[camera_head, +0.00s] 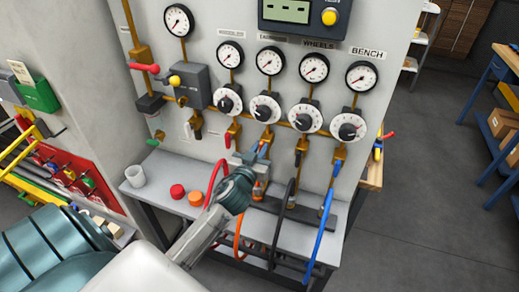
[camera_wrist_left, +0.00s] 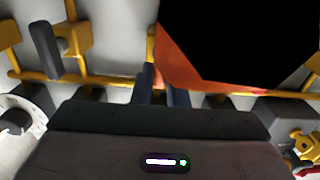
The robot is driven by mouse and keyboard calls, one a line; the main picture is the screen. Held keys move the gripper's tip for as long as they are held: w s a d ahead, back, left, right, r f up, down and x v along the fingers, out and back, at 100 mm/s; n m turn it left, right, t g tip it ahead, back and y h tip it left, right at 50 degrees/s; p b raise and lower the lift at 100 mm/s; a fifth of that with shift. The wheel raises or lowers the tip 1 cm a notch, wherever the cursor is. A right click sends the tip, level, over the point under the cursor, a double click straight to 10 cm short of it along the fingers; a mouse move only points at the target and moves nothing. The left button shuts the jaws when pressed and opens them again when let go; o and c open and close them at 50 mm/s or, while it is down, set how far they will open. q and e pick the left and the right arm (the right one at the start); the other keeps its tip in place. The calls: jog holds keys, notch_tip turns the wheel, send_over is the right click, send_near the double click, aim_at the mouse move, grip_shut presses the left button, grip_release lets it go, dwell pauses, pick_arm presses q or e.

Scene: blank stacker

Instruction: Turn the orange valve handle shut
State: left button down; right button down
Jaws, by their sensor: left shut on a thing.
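My left gripper (camera_head: 256,156) reaches up to the second outlet valve from the left on the grey panel. In the left wrist view its two fingers (camera_wrist_left: 164,92) are close together. A large orange surface (camera_wrist_left: 190,68), apparently the orange valve handle, rises from between them very near the camera, with a black area beside it. The gripper is shut on it. In the head view the gripper mostly hides the handle, so its exact angle cannot be told. The orange hose (camera_head: 238,235) hangs below. My right gripper is not in view.
A red handle (camera_head: 228,140) stands left of my gripper, a black one (camera_head: 298,158) and a blue one (camera_head: 337,168) right. Dial regulators (camera_head: 265,108) sit above. A white cup (camera_head: 135,175), a red cap (camera_head: 177,191) and an orange cap (camera_head: 196,199) rest on the shelf.

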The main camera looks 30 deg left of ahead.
pick_arm(q)
jog(key=shift+f+m, duration=0.15)
jog(key=shift+m, duration=0.15)
jog(key=m+p, duration=0.1)
jog(key=m, duration=0.4)
jog(key=d+f+m+p, duration=0.1)
jog(key=m, duration=0.5)
jog(key=m+p, duration=0.2)
jog(key=m, duration=0.4)
jog(key=shift+w+d+f, duration=0.15)
jog(key=shift+d+f, duration=0.1)
jog(key=shift+f, duration=0.05)
jog(key=shift+m, duration=0.3)
jog(key=c, duration=1.4)
grip_release()
jog(key=shift+a, duration=0.1)
jog(key=shift+c, duration=0.2)
